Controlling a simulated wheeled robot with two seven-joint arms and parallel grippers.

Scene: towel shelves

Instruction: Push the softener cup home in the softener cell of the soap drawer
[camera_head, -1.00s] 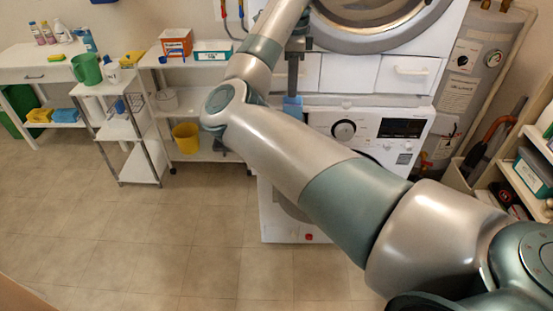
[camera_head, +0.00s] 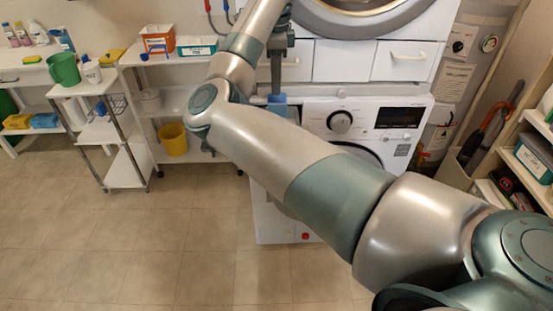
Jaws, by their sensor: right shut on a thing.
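My right gripper (camera_head: 277,92) points downward in front of the washing machine's upper left front. It is shut on a small blue cup (camera_head: 278,104), which I take to be the softener cup. The cup is by the left end of the white washer's (camera_head: 370,108) control panel. My right forearm covers the area just below and left of it. The soap drawer and its softener cell cannot be made out clearly. I cannot tell whether the cup is in the cell or touches it. My left gripper is not in view.
A dryer (camera_head: 365,15) with a round door stands above the washer. White shelves with a green jug (camera_head: 64,68) and a yellow bucket (camera_head: 173,139) are at the left. A shelf with a teal box (camera_head: 533,160) is at the right. The floor at the left is clear.

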